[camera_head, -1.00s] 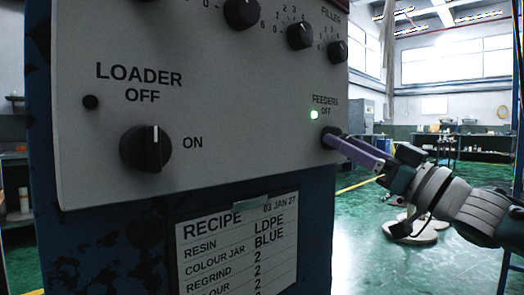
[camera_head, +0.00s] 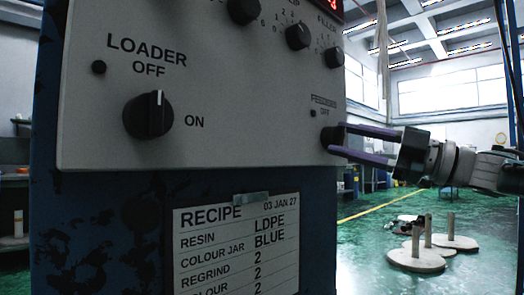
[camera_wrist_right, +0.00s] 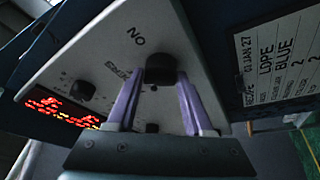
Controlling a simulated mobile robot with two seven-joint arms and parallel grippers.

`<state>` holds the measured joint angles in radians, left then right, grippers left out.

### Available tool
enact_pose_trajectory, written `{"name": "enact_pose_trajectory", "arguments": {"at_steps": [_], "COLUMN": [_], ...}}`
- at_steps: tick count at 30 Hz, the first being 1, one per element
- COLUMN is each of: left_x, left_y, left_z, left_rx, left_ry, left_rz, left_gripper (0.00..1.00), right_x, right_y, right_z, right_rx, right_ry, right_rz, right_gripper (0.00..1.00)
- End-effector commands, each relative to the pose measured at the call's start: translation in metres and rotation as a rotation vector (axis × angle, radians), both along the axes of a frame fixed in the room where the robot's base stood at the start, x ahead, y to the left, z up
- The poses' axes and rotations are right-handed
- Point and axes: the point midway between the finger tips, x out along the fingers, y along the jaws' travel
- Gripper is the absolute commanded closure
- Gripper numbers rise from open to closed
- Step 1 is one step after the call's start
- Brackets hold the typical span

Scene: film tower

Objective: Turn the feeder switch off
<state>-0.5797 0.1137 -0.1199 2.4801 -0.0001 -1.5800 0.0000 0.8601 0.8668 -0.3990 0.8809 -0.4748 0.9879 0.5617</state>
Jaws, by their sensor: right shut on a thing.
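The feeder switch (camera_head: 331,137) is a black knob at the right edge of the grey control panel, under the FEEDERS OFF label. My right gripper (camera_head: 337,141) reaches it from the right, its two purple fingers shut on the knob. In the right wrist view the knob (camera_wrist_right: 160,68) sits between the fingertips of my right gripper (camera_wrist_right: 160,76). The ON mark shows beyond it. The feeder lamp (camera_head: 313,113) above the switch is dark. The knob's pointer is hidden, so I cannot read its position directly. My left gripper is out of view.
The loader switch (camera_head: 148,115) is on the same panel, its white line pointing up at OFF. Several dials (camera_head: 297,36) line the panel's top. A recipe card (camera_head: 240,245) hangs below. Round bases with posts (camera_head: 415,258) stand on the green floor at right.

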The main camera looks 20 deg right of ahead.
Motion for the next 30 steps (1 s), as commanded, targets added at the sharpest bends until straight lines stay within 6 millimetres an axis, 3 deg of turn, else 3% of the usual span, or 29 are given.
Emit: {"name": "enact_pose_trajectory", "arguments": {"at_steps": [15,30], "left_x": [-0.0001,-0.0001], "left_y": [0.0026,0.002], "left_z": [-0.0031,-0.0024], "left_rx": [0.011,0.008], "left_ry": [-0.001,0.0], "left_rz": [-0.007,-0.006], "left_gripper": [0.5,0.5], "right_x": [0.0008,0.001], "right_y": [-0.0016,-0.0017], "right_z": [0.0032,0.0025], "right_rx": [-0.343,-0.425], "right_ry": [-0.142,-0.174], "right_rz": [0.0,0.0], "right_gripper": [1.0,1.0]}}
